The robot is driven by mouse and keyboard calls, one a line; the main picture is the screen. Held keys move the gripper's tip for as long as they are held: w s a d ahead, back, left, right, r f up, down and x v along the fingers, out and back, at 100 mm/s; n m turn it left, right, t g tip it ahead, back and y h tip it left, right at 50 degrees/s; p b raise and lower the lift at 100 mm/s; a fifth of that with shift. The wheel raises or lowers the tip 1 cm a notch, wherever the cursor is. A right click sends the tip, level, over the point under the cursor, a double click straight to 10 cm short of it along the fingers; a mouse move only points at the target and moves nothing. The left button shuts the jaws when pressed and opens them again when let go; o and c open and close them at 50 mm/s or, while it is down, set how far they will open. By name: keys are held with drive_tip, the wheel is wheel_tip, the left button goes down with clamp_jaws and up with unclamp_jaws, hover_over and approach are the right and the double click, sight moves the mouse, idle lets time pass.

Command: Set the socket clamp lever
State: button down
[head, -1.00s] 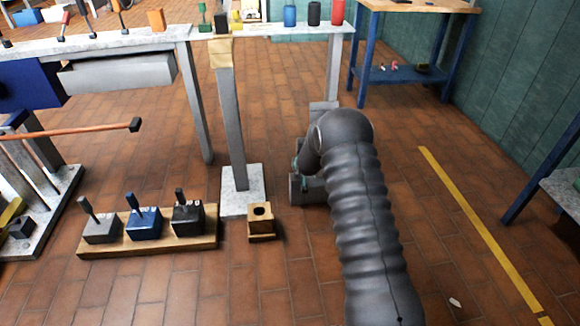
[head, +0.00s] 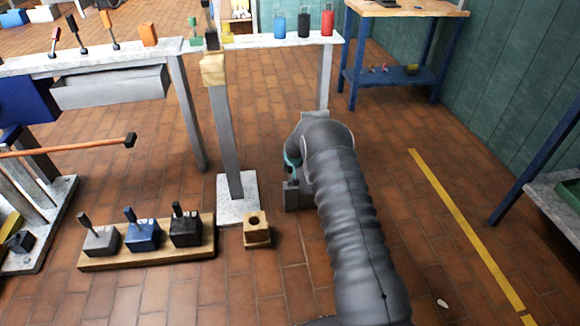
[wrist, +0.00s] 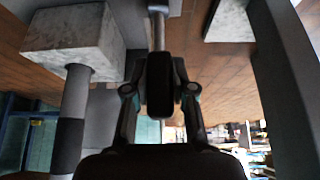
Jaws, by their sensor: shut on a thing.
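In the wrist view my gripper (wrist: 160,92) has its two fingers closed on either side of a dark, rounded lever handle (wrist: 159,72). A grey rod runs from this handle to the top edge of the picture. I cannot tell the lever's angle.
A grey post on a pale stone base (head: 238,205) stands left of the arm. A wooden board (head: 150,258) carries several small blocks with levers. A bench (head: 110,50) runs behind at left. The tiled floor right of the arm is mostly clear up to a yellow line (head: 465,230).

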drive_tip(key=shift+r, duration=0.1)
drive_tip(key=c, duration=1)
unclamp_jaws()
drive_tip(key=shift+o, duration=0.2)
drive_tip(key=v, duration=1.2)
